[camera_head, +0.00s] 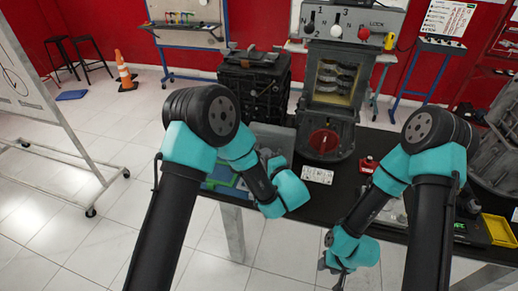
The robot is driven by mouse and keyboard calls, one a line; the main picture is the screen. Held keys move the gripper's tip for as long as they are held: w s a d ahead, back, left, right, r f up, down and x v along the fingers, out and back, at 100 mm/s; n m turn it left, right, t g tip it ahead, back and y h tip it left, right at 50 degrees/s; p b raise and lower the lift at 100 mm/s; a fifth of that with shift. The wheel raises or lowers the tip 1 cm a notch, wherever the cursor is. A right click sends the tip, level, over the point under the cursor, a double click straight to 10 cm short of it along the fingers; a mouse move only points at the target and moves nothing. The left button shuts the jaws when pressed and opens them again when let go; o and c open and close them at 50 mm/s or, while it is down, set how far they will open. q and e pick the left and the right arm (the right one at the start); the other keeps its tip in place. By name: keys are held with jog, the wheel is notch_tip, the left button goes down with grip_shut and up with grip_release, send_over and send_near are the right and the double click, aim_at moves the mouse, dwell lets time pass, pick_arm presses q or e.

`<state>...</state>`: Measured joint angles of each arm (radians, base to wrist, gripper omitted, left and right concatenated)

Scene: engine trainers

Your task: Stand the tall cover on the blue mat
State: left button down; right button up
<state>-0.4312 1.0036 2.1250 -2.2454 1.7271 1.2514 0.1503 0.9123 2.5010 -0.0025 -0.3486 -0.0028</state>
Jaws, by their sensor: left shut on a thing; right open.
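My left gripper (268,158) is mostly hidden behind its own teal wrist, over the left part of the black table. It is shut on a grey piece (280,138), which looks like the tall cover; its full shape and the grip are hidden. A blue patch with green (219,176), which looks like the blue mat, lies at the table's left end, partly behind my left arm. I cannot tell whether the grey piece touches it. My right gripper (333,268) is open and empty, low in front of the table's front edge.
A white label card (317,174) and a small red part (368,164) lie on the black table (335,205). A yellow tray (499,230) is at the right. A dark crate (253,85) stands behind.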

pick_arm(q)
jog(key=w+f, duration=0.1)
jog(key=w, duration=1.2)
jog(key=shift+w+f, duration=0.2)
jog(key=shift+f, duration=0.7)
jog(key=shift+w+f, duration=0.15)
jog(key=shift+f, duration=0.9)
jog(key=c, duration=1.2)
grip_release()
jog(key=shift+f, duration=0.1)
jog(key=shift+o, duration=0.2)
